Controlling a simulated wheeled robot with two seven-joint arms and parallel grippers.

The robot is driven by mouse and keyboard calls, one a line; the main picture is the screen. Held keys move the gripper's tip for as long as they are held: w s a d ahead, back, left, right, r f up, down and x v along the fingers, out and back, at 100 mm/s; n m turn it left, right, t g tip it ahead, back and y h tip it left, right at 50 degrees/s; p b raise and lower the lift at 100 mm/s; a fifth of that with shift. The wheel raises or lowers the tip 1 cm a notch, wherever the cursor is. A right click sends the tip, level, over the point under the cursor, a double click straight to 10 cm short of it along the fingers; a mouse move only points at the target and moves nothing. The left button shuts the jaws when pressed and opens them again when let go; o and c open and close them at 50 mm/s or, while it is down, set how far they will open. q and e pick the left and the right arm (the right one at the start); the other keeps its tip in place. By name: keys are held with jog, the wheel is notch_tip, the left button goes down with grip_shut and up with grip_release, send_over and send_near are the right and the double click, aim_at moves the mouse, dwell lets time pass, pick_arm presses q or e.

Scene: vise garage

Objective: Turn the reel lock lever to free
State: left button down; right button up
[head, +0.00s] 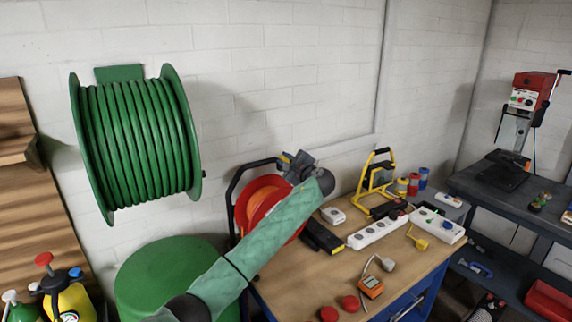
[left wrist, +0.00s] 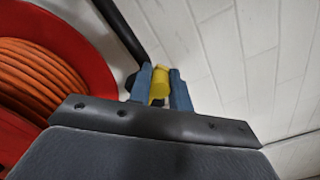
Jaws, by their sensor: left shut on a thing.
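The cable reel (head: 246,207) stands on the workbench, with red flanges, orange cable and a black tube frame. In the left wrist view its red flange (left wrist: 88,55) and orange cable (left wrist: 30,75) fill the left side. My left gripper (head: 292,160) is at the top right of the reel frame, its arm crossing in front of the reel. In the left wrist view, the blue fingers of my left gripper (left wrist: 161,88) are shut on the yellow lock lever (left wrist: 160,80), next to the black frame tube (left wrist: 122,32). The head view hides the lever. My right gripper is not in view.
The workbench (head: 285,284) also holds white power strips (head: 377,232), a yellow work lamp (head: 376,180), an orange meter (head: 371,286) and red discs (head: 329,313). A green hose reel (head: 138,140) hangs on the wall above a green drum (head: 165,265). A drill press (head: 522,115) stands at right.

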aim_at(287, 161)
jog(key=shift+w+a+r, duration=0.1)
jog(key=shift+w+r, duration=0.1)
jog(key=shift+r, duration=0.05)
pick_arm(q)
jog(key=c, duration=1.3)
grip_release()
jog(key=shift+s+d, duration=0.1)
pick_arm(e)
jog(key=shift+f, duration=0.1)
pick_arm(q)
jog(key=shift+s+d+f+b, duration=0.1)
jog(key=shift+s+d+b, duration=0.05)
jog(key=shift+b, duration=0.15)
jog(key=b+v, duration=0.2)
jog(key=v, duration=0.4)
jog(key=shift+b, duration=0.35)
jog(key=shift+s+d, duration=0.35)
jog(key=shift+s, duration=0.15)
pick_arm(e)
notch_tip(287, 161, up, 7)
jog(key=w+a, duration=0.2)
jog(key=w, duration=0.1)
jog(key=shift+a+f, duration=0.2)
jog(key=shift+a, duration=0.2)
